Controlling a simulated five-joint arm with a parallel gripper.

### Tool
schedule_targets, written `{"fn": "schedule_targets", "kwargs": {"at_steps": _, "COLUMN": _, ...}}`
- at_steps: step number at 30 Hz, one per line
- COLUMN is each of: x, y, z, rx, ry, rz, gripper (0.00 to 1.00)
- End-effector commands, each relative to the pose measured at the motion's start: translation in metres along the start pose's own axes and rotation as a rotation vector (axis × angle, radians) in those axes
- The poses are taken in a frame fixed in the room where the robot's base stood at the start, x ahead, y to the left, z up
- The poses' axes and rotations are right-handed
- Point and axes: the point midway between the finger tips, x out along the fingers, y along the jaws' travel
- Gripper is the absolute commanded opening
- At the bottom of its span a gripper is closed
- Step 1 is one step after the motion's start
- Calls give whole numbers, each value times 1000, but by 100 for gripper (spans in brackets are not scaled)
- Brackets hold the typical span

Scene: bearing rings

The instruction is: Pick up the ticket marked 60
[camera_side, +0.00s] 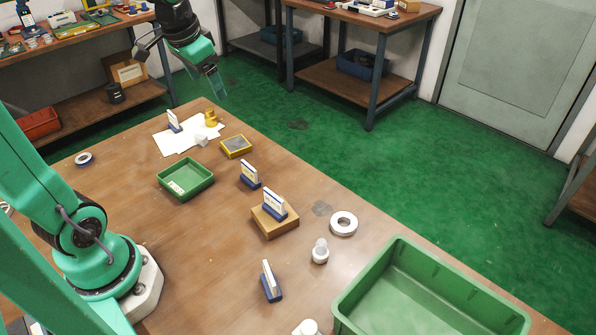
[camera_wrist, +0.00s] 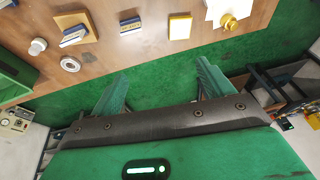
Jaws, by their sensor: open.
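Several white tickets stand upright in blue holders on the brown table (camera_side: 330,270). One ticket (camera_side: 174,122) is at the far end by white paper, one (camera_side: 249,175) is near the middle, one (camera_side: 274,205) is on a wooden block, and one (camera_side: 270,282) is nearer the front. The wrist view shows the block's ticket (camera_wrist: 73,36) and the middle ticket (camera_wrist: 130,27). I cannot read any number, so I cannot tell which is 60. My gripper (camera_side: 212,80) is open and empty, raised beyond the table's far end; its fingers (camera_wrist: 164,84) show green floor between them.
Bare table separates the front ticket and tray.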

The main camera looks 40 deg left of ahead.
Motion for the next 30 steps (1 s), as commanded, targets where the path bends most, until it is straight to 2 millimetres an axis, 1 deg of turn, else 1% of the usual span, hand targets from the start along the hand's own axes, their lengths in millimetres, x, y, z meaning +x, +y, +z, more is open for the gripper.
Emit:
{"fn": "schedule_targets", "kwargs": {"at_steps": 1, "x": 7, "y": -12, "z": -6, "rx": -2, "ry": -17, "rz": -2, "gripper": 80}}
{"fn": "schedule_targets", "kwargs": {"at_steps": 6, "x": 27, "y": -50, "z": -20, "rx": 7, "ry": -65, "rz": -3, "gripper": 80}}
{"fn": "schedule_targets", "kwargs": {"at_steps": 11, "x": 50, "y": -87, "z": -29, "rx": 15, "ry": -107, "rz": 2, "gripper": 80}}
{"fn": "schedule_targets", "kwargs": {"at_steps": 15, "x": 73, "y": -121, "z": -31, "rx": 20, "ry": -143, "rz": 11, "gripper": 80}}
{"fn": "schedule_targets", "kwargs": {"at_steps": 22, "x": 114, "y": -179, "z": -24, "rx": 28, "ry": -198, "rz": 33, "gripper": 80}}
{"fn": "schedule_targets", "kwargs": {"at_steps": 26, "x": 139, "y": -211, "z": -14, "rx": 32, "ry": -226, "rz": 51, "gripper": 80}}
{"fn": "schedule_targets", "kwargs": {"at_steps": 30, "x": 167, "y": -244, "z": 2, "rx": 36, "ry": -254, "rz": 73, "gripper": 80}}
